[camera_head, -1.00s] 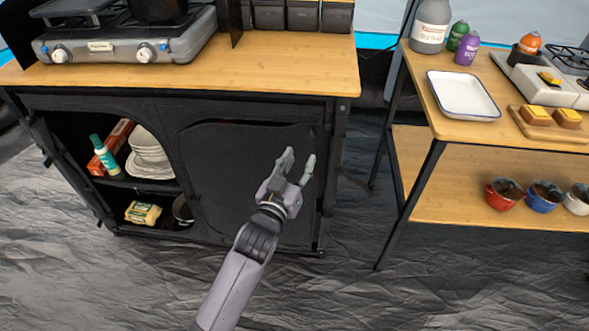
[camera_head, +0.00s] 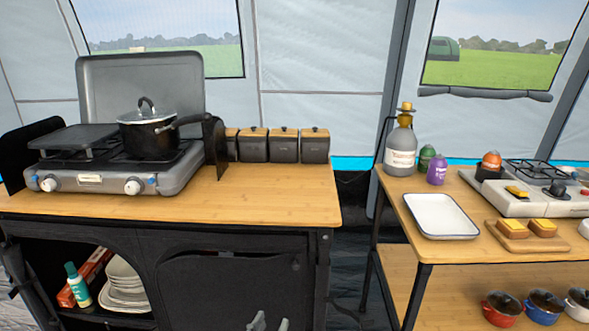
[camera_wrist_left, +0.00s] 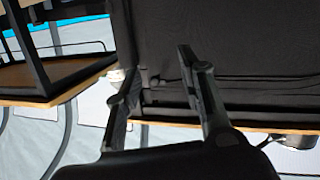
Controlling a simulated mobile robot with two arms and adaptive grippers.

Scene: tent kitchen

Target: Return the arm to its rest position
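My left gripper (camera_head: 268,322) shows only by its fingertips at the bottom edge of the head view, in front of the dark cabinet (camera_head: 215,285). The two fingertips stand apart. In the left wrist view the gripper (camera_wrist_left: 160,85) has its fingers spread wide with nothing between them. The dark cabinet front (camera_wrist_left: 255,45) lies beyond the fingers. I cannot tell the exact gap to the cabinet. The rest of the left arm is below the head view. My right gripper is in neither view.
A stove (camera_head: 110,175) with a black pot (camera_head: 148,136) and several canisters (camera_head: 284,146) stand on the cabinet's wooden top (camera_head: 270,200). The cabinet's left compartment is open, with plates (camera_head: 124,285) inside. A second table (camera_head: 440,249) with a white tray (camera_head: 441,216) stands right, past a gap.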

